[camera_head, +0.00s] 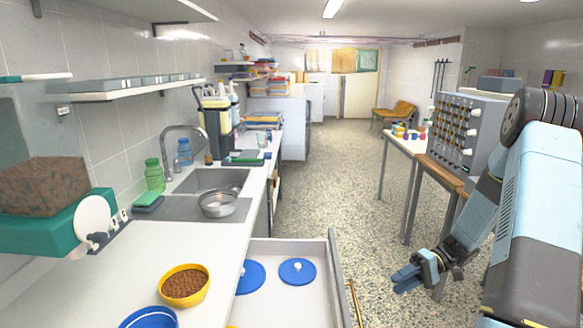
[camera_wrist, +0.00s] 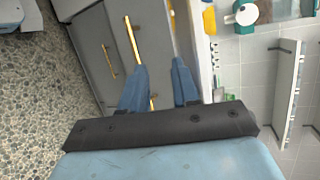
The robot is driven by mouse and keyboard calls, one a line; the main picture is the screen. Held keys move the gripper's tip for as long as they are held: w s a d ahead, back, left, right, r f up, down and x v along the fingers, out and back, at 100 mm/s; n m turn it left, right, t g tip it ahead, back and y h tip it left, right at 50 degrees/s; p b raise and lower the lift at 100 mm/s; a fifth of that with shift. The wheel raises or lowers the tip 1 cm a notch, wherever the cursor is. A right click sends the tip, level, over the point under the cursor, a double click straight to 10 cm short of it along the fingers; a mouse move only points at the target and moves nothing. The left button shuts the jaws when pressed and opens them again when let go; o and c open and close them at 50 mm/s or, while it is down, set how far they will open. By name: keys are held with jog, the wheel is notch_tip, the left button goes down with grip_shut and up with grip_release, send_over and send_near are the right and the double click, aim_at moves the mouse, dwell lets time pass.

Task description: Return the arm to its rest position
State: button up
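My arm (camera_head: 535,200) reaches down from the right side of the head view, bent at the elbow. My gripper (camera_head: 402,279) hangs over the speckled floor, to the right of the open drawer and apart from it. In the wrist view my gripper's two blue fingers (camera_wrist: 160,66) stand apart with nothing between them. Grey cabinet fronts (camera_wrist: 110,50) with yellow handles show beyond the fingers.
The open drawer (camera_head: 338,270) holds blue lids (camera_head: 297,271). A yellow kibble bowl (camera_head: 185,285) and a blue bowl (camera_head: 150,318) are on the left counter. A side table (camera_head: 398,143) stands right. The middle aisle floor (camera_head: 325,180) is clear.

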jog(key=s+a+r+t+h, duration=0.2)
jog(key=s+r, duration=0.4)
jog(key=r, duration=0.4)
jog(key=s+a+r+m+t+h, duration=0.1)
jog(key=s+a+r+t+h, duration=0.1)
jog(key=s+r+t+h, duration=0.2)
jog(key=s+a+r+t+h, duration=0.3)
jog(key=s+r+h, duration=0.5)
jog(key=r, duration=0.8)
jog(key=shift+s+r+m+t, duration=0.4)
jog(key=shift+s+t, duration=0.2)
jog(key=shift+s, duration=0.05)
